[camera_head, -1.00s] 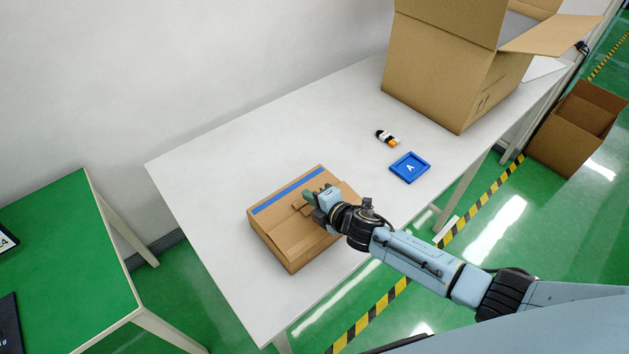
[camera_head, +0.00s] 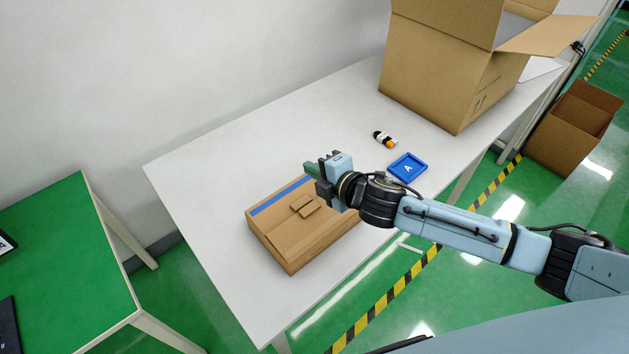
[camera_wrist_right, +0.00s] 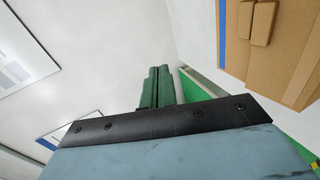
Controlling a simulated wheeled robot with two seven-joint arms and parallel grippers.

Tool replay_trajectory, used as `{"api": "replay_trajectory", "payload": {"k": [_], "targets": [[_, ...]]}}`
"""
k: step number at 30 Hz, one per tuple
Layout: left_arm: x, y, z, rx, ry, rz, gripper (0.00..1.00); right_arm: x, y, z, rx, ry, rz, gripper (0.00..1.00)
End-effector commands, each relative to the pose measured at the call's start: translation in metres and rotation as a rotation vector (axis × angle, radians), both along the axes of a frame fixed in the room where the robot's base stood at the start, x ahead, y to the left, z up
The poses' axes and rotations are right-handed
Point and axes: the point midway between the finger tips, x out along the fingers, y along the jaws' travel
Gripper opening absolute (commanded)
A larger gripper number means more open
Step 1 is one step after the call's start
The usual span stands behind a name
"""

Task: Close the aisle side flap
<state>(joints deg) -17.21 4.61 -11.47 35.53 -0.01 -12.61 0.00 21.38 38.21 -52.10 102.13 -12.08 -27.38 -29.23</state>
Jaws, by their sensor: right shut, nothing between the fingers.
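A small brown cardboard box (camera_head: 292,236) with a blue strip along its far edge lies on the white table. Its top flaps (camera_head: 305,207) lie flat over the top, with small tabs at the middle. My right gripper (camera_head: 314,168) is raised above the box's far right corner, apart from it, shut and empty. In the right wrist view its green fingers (camera_wrist_right: 158,88) are together, and the box (camera_wrist_right: 270,50) shows at the upper right. The box's right end is partly hidden by my arm. My left gripper is not in view.
On the white table (camera_head: 220,165) are a blue tray marked A (camera_head: 407,168), a small white and orange item (camera_head: 385,138) and a large open carton (camera_head: 437,80). Another open carton (camera_head: 570,130) stands on the floor. A green table (camera_head: 75,260) is at the left.

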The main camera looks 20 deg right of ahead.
Motion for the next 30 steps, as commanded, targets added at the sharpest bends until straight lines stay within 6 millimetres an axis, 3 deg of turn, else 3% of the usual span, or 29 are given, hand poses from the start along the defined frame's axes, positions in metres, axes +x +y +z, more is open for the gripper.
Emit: {"api": "replay_trajectory", "payload": {"k": [1, 7, 15, 23, 30], "targets": [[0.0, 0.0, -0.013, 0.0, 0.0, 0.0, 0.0, -0.007, 0.001, -0.014, 0.061, 0.023, -0.016, 0.0], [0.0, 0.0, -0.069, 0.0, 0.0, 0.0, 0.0, -0.039, -0.005, -0.057, 0.522, 0.16, -0.143, 0.0], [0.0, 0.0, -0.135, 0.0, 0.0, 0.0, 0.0, -0.08, -0.032, -0.096, 1.146, 0.349, -0.299, 0.0], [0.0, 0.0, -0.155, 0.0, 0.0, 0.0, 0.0, -0.096, -0.048, -0.103, 1.404, 0.429, -0.349, 0.0], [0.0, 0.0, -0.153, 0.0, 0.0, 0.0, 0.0, -0.081, -0.042, -0.101, 1.419, 0.432, -0.348, 0.0]]}}
